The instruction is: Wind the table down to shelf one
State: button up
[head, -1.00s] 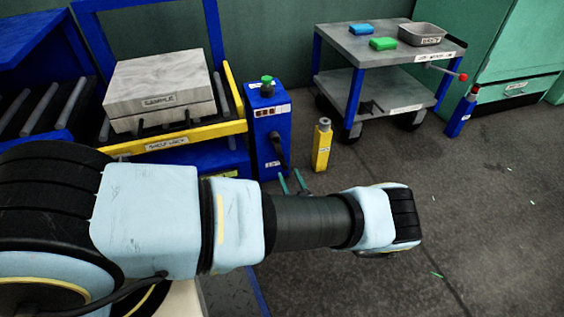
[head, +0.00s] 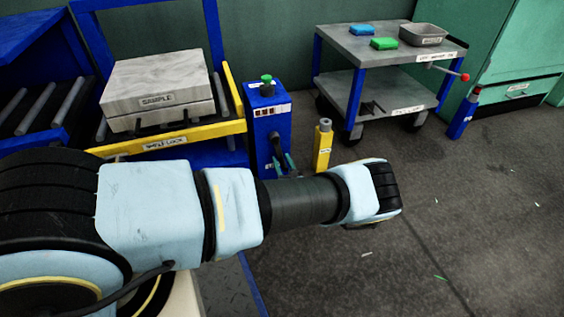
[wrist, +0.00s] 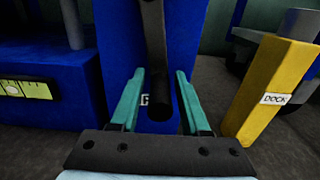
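A blue post (head: 268,125) with a green knob on top carries a black crank handle (head: 276,145), which points down. My gripper (head: 282,160) is at this handle. In the wrist view my gripper (wrist: 160,74) is open, its two teal fingers on either side of the black handle (wrist: 158,75), with a gap on each side. Left of the post, a roller table with a yellow front edge (head: 215,133) bears a grey slab (head: 155,88) labelled SAMPLE. A grey two-level cart (head: 365,48) stands at the back right. No shelf label reads clearly as one.
A yellow post (head: 322,147), labelled DOCK in the wrist view (wrist: 270,90), stands close right of the blue post. The cart bears a blue block (head: 362,29), a green block (head: 384,43) and a metal tray (head: 422,38). A red-knobbed rod (head: 463,77) sticks out right.

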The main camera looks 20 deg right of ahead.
grip_shut()
dwell(1.1)
